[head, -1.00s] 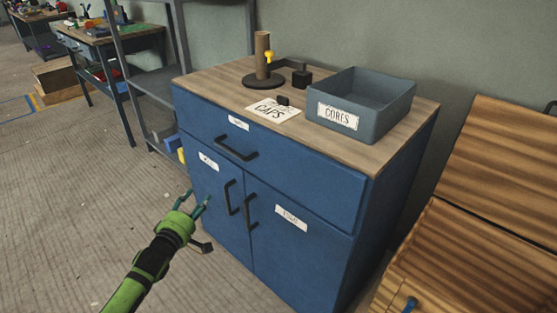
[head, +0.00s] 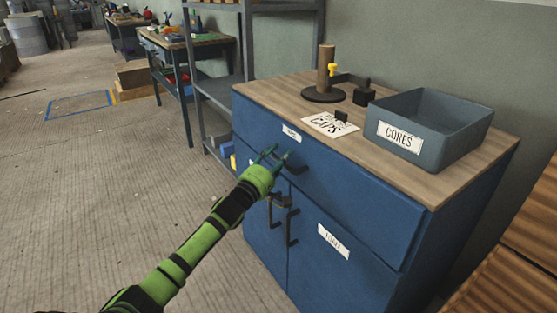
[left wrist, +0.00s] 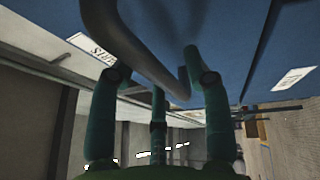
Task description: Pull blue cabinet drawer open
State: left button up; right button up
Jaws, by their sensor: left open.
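The blue cabinet (head: 268,235) stands against the wall. Its wide top drawer (head: 350,195) looks shut, its front close to the doors below. The drawer's dark bar handle (head: 295,165) is partly hidden by my left gripper (head: 275,157). The left gripper is open, its teal fingers at the handle's left part. In the left wrist view the handle (left wrist: 135,45) runs large between the spread fingers (left wrist: 155,70), very near them. I cannot tell whether they touch it. My right gripper is in neither view.
Two door handles (head: 281,218) sit below the drawer. Grey shelving (head: 218,90) stands at left; wooden furniture (head: 515,260) at right. Left floor is mostly clear.

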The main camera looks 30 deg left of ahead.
pick_arm(q)
grip_shut()
